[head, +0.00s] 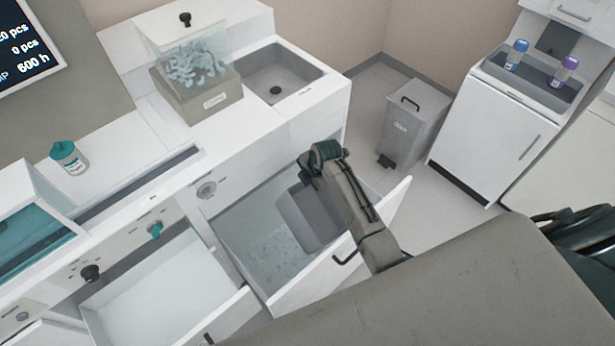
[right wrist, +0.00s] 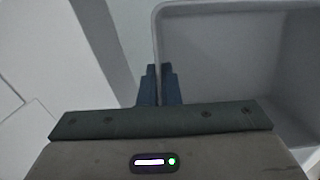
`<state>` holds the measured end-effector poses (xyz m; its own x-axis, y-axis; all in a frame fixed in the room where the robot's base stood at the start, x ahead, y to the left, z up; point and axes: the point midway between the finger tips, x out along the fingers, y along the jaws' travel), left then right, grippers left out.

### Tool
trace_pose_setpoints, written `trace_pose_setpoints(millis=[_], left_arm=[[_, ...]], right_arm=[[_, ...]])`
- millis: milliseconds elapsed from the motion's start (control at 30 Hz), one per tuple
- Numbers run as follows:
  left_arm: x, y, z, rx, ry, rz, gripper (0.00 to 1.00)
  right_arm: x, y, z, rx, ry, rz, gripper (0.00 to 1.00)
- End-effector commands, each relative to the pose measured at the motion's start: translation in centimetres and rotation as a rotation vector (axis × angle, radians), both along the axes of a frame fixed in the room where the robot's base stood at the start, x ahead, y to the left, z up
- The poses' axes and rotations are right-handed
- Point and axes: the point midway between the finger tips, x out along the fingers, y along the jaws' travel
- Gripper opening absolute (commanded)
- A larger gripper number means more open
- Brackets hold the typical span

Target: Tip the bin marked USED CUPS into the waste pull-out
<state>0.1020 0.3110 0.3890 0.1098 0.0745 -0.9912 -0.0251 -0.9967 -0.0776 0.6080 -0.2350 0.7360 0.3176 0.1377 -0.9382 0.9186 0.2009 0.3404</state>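The grey bin (head: 298,218) is tilted inside the open waste pull-out (head: 322,284), partly hidden behind my right arm. No marking on it is readable. Pale, translucent pieces (head: 268,255) lie on the pull-out's floor beside and below it. In the right wrist view my right gripper's fingers (right wrist: 161,85) are close together at the bin's rim (right wrist: 158,30), apparently with its wall between them. The part of the bin's inside that shows (right wrist: 245,65) looks empty. In the head view the right fingertips are hidden by the arm. My left gripper is not in view.
An open, empty drawer (head: 165,285) is left of the pull-out. Above are a sink (head: 280,75) and a clear box of pale pieces (head: 195,75). A grey pedal bin (head: 420,112) and a white cabinet (head: 490,140) with two bottles stand at the right, with floor between.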

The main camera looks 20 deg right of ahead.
Motion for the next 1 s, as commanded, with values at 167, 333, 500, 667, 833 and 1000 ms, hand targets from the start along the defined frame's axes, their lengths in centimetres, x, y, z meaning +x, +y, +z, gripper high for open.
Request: trace_pose_setpoints(millis=[167,333,500,667,833,1000], left_arm=[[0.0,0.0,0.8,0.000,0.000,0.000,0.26],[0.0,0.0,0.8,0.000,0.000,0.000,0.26],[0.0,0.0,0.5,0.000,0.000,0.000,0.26],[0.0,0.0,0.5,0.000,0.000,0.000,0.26],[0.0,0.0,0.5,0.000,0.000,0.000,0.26],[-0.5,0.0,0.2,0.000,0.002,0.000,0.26]], right_arm=[[0.2,0.0,-0.8,-0.009,0.110,-0.001,0.00],[0.2,0.0,-1.9,-0.018,0.213,0.000,0.00],[0.1,0.0,-2.8,-0.024,0.289,0.000,0.00],[0.1,0.0,-2.9,-0.026,0.303,0.000,0.00],[0.1,0.0,-2.9,-0.026,0.301,0.000,0.00],[0.1,0.0,-2.9,-0.026,0.301,0.000,0.00]])
